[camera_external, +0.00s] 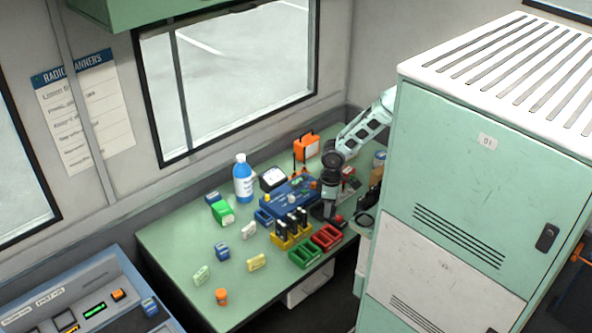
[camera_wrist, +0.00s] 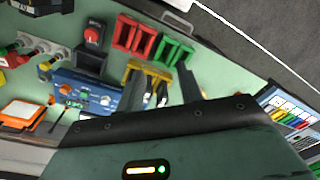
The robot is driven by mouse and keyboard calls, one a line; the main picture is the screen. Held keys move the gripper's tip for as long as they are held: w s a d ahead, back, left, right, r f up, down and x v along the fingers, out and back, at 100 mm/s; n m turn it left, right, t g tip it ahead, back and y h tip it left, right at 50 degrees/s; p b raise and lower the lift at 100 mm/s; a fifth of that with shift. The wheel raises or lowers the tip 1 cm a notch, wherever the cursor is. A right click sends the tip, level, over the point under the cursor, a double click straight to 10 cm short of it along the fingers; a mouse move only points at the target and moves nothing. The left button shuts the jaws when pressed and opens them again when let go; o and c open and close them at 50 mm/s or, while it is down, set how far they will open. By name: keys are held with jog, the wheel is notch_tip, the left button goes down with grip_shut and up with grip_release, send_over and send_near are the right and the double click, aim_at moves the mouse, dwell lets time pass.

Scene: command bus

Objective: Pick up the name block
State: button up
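Several small blocks with markings lie on the green table in the external view: a pale green one (camera_external: 201,275), a blue one (camera_external: 222,250), a white one (camera_external: 249,230), a yellow one (camera_external: 256,262) and a green one (camera_external: 224,213). I cannot tell which is the name block; their lettering is too small to read. My gripper (camera_external: 329,208) is over the right part of the table, near the blue radio unit (camera_external: 287,203) and apart from these blocks. In the wrist view my gripper (camera_wrist: 160,85) appears open, its grey fingers apart, with nothing held.
A yellow rack (camera_external: 283,241) of upright black handsets, a green tray (camera_external: 304,257) and a red tray (camera_external: 327,237) stand near the gripper. A blue bottle (camera_external: 243,180) stands at the back. A tall green cabinet (camera_external: 480,170) flanks the right.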

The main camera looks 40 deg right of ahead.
jog(key=shift+o, duration=0.4)
jog(key=shift+w+f, duration=0.1)
jog(key=n+t+y+b, duration=0.1)
jog(key=n+t+y, duration=0.1)
jog(key=n+y, duration=0.6)
send_near(256, 258)
jog(key=b+x, duration=0.1)
jog(key=x, duration=0.5)
jog(key=shift+a+f+b, duration=0.2)
jog(key=shift+a+b, duration=0.1)
jog(key=shift+b, duration=0.1)
jog(key=shift+p+x, duration=0.35)
jog(key=shift+x, duration=2.45)
grip_shut()
